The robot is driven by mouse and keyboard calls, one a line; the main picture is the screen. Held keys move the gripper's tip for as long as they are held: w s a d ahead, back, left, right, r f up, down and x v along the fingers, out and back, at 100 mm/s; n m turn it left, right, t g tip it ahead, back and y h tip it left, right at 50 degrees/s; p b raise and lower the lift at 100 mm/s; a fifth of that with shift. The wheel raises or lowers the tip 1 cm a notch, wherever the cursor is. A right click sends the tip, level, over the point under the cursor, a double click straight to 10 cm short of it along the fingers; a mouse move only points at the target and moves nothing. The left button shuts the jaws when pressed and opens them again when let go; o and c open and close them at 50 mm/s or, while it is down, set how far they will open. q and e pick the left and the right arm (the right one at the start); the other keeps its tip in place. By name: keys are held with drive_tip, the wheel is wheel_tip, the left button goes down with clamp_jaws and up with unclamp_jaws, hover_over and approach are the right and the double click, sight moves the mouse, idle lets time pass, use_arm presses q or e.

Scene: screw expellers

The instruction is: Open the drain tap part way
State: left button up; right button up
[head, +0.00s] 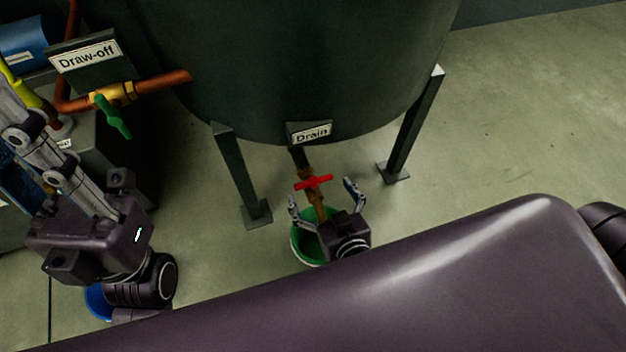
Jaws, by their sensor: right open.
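The drain tap has a red handle (314,182) on a copper-coloured pipe below the dark tank, under the "Drain" label (310,132). The handle lies roughly crosswise to the pipe. My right gripper (322,194) is open, with one finger on each side of the tap pipe, just below the handle in the picture. I see no clear contact with the handle. My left gripper (40,150) is at the left edge, away from the drain tap; its fingertips are not clearly shown.
A green bucket (299,244) stands under the drain outlet, partly hidden by my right gripper. Tank legs (240,175) flank the tap. The draw-off valve has a green handle (113,117). A blue container (97,302) is mostly hidden at lower left. Floor at right is clear.

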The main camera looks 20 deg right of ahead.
sight(314, 181)
drive_tip(key=shift+b+x, duration=0.5)
drive_tip(key=shift+x, duration=2)
drive_tip(key=c, duration=1.2)
drive_tip(key=shift+o, duration=0.2)
